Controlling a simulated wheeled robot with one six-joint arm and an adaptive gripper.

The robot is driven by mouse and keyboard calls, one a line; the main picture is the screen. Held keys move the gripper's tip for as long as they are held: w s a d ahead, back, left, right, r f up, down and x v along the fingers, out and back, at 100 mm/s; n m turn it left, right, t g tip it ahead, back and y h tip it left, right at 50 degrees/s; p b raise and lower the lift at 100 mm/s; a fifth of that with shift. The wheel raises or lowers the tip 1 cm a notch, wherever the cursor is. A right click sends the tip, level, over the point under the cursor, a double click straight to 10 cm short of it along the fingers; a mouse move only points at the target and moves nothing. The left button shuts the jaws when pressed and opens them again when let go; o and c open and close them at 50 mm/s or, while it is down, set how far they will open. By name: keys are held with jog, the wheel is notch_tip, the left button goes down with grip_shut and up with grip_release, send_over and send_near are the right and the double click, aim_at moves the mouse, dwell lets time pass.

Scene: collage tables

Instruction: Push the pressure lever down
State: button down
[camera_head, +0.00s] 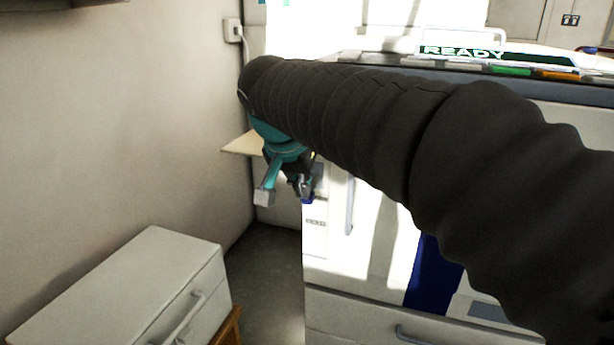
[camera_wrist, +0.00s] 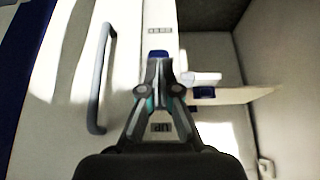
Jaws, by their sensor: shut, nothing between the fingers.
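A small blue piece (camera_head: 307,200), which looks like part of the pressure lever, sits on the narrow left front panel of the white machine (camera_head: 380,245). It also shows just past my fingertips in the wrist view (camera_wrist: 158,53). My gripper (camera_head: 304,189) is shut and empty, directly above this piece in the head view. In the wrist view my gripper (camera_wrist: 158,66) is in front of the panel, between two printed labels. I cannot tell whether the fingertips touch the blue piece. The rest of the lever is hidden behind my gripper.
A grey vertical handle (camera_wrist: 102,80) is beside my gripper. A white part (camera_wrist: 200,78) and a tan shelf (camera_wrist: 243,95) lie on the other side. A white drawer cabinet (camera_head: 125,280) stands at lower left. A READY display (camera_head: 461,51) tops the machine.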

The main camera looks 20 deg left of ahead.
jog(key=shift+r+p, duration=0.3)
jog(key=shift+r, duration=0.15)
jog(key=shift+r, duration=0.1)
jog(key=s+f+p+v, duration=0.1)
jog(key=p+v, duration=0.3)
jog(key=v, duration=0.9)
jog(key=shift+s, duration=0.6)
